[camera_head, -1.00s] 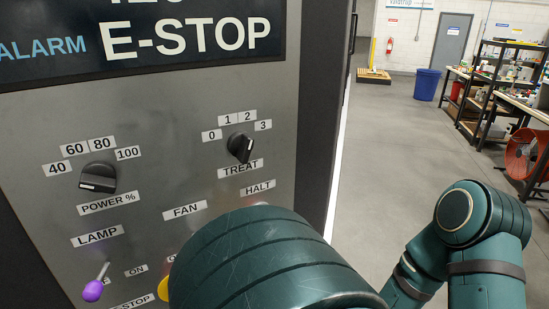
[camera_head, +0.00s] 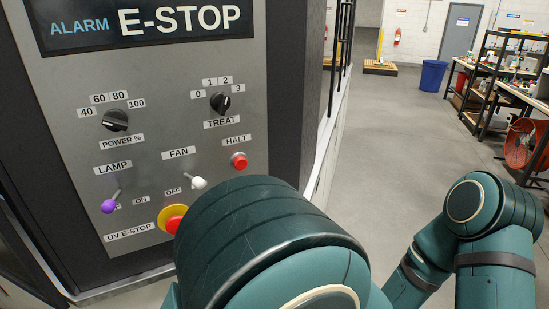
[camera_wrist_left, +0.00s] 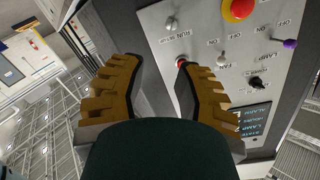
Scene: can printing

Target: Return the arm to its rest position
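My left gripper (camera_wrist_left: 163,80) is open and empty in the left wrist view, its two brown ridged fingers apart. It is in front of the grey control panel (camera_head: 75,80), which looks upside down in that view. The right-hand finger overlaps the edge of the red HALT button (camera_wrist_left: 181,63); I cannot tell whether they touch. In the head view my left arm's dark green links cover the lower middle, and the left gripper is hidden. My right arm's links are at the lower right, with its gripper out of view.
The panel has a red and yellow UV E-STOP (camera_head: 174,218), a purple LAMP lever (camera_head: 108,206), a white FAN lever (camera_head: 198,183), a POWER knob (camera_head: 115,120) and a TREAT knob (camera_head: 220,102). Open floor (camera_head: 390,130) lies to the right, with a blue bin (camera_head: 433,75) and shelves beyond.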

